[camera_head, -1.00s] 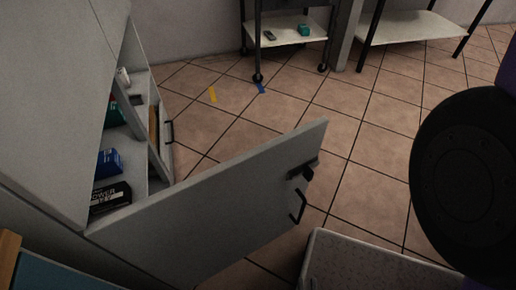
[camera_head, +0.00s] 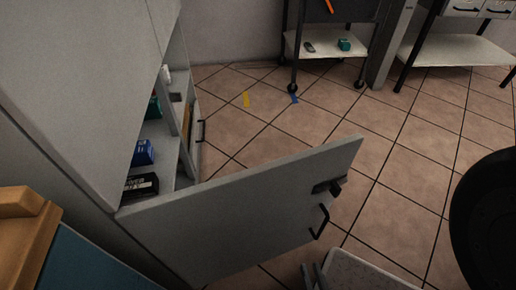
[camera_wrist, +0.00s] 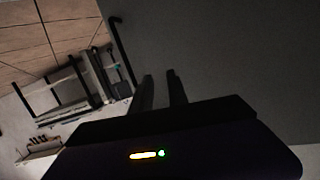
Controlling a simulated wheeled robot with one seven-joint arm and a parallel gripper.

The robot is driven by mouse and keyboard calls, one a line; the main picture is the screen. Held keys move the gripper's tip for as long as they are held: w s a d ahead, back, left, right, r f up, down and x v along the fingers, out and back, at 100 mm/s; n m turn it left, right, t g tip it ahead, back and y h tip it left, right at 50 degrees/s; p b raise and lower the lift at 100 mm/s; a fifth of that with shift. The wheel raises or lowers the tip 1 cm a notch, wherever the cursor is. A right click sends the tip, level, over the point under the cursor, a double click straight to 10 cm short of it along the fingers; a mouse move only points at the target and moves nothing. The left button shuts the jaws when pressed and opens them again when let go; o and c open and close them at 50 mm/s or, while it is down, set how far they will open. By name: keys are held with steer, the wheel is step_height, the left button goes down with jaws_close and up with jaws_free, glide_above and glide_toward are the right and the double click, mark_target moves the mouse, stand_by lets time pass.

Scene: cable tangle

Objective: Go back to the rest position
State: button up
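My gripper (camera_wrist: 160,75) shows in the wrist view as two dark fingers with a gap between them. Nothing shows in the gap. A large grey panel (camera_wrist: 240,60) fills the right of that view, with a black handle (camera_wrist: 121,50) at its left edge, left of the fingers. I cannot tell whether the fingers touch the panel. In the head view, a dark round part of my arm (camera_head: 490,225) is at the right edge. The gripper cannot be clearly made out there.
A grey cabinet door (camera_head: 240,220) stands wide open across the middle, with a black handle (camera_head: 321,222). Shelves behind it hold a blue box (camera_head: 143,152) and a black box (camera_head: 141,186). A white surface (camera_head: 370,272) is at the bottom. Tiled floor (camera_head: 400,150) lies clear beyond the door.

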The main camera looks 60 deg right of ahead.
steer(key=w+a+r+n+t+y, duration=0.25)
steer(key=r+n+y, duration=0.35)
steer(key=r, duration=0.3)
steer(key=w+a+r+n+t+y, duration=0.25)
steer(key=r+n+y, duration=0.3)
steer(key=r, duration=0.35)
step_height(320, 180, up, 29)
steer(key=p, duration=3)
steer(key=shift+r+y, duration=0.2)
steer(key=shift+y, duration=0.15)
steer(key=shift+s, duration=0.1)
